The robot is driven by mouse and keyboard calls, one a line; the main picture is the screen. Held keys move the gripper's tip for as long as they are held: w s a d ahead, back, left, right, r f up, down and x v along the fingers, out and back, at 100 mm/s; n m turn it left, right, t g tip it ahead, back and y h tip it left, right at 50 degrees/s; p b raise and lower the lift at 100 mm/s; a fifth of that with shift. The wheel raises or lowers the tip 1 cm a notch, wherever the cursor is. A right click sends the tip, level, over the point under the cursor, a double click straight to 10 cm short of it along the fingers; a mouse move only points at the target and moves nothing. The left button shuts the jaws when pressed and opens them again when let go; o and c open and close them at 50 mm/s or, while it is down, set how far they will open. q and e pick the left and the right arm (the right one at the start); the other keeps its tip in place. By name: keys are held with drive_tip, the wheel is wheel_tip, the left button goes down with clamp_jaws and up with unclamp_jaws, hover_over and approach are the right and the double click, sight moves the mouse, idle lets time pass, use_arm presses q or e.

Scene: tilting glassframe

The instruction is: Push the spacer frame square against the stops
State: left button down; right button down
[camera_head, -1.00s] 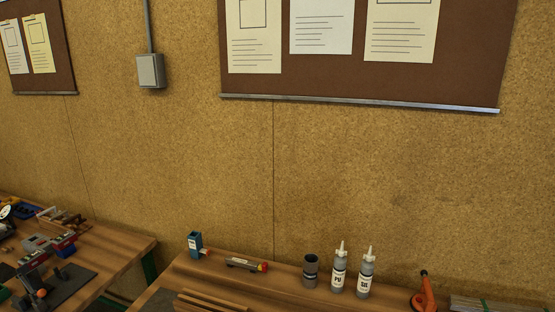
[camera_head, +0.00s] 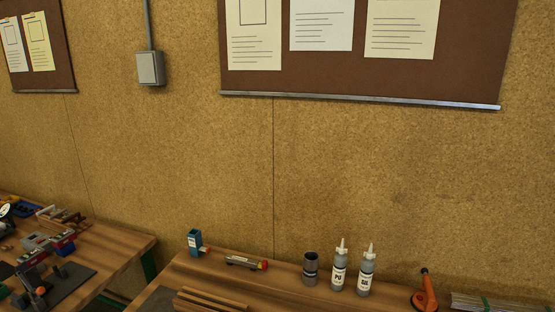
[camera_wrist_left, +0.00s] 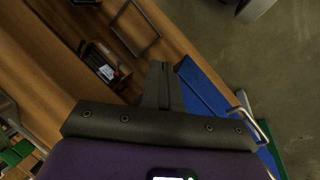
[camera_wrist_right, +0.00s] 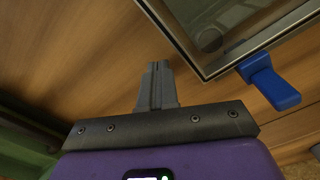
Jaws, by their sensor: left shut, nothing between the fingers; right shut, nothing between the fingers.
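My left gripper (camera_wrist_left: 160,68) is shut and empty in the left wrist view, above a wooden bench. A thin dark rectangular frame (camera_wrist_left: 113,27) lies on the bench beyond its fingertips, apart from them; I cannot tell whether it is the spacer frame. My right gripper (camera_wrist_right: 157,66) is shut and empty in the right wrist view, over bare wood. To its right is the corner of a grey-edged, glass-like pane (camera_wrist_right: 205,74), apart from the fingers. A blue block or lever (camera_wrist_right: 272,84) sits at that pane's edge. I cannot identify the stops. Neither gripper shows in the head view.
A dark open holder (camera_wrist_left: 88,50) and a blue panel (camera_wrist_left: 205,90) are near my left gripper. The head view shows the bench's back with two bottles (camera_head: 339,272), a dark cup (camera_head: 311,268), an orange tool (camera_head: 425,292) and wooden strips (camera_head: 212,302).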

drive_tip(key=shift+w+a+b, duration=0.2)
drive_tip(key=shift+a+b, duration=0.1)
drive_tip(key=shift+a, duration=0.35)
idle(0.8)
drive_tip(key=shift+d, duration=0.1)
drive_tip(key=shift+s+d, duration=0.25)
drive_tip(key=shift+d, duration=0.4)
wheel_tip(320, 180, up, 7)
drive_tip(key=p, duration=0.4)
idle(0.3)
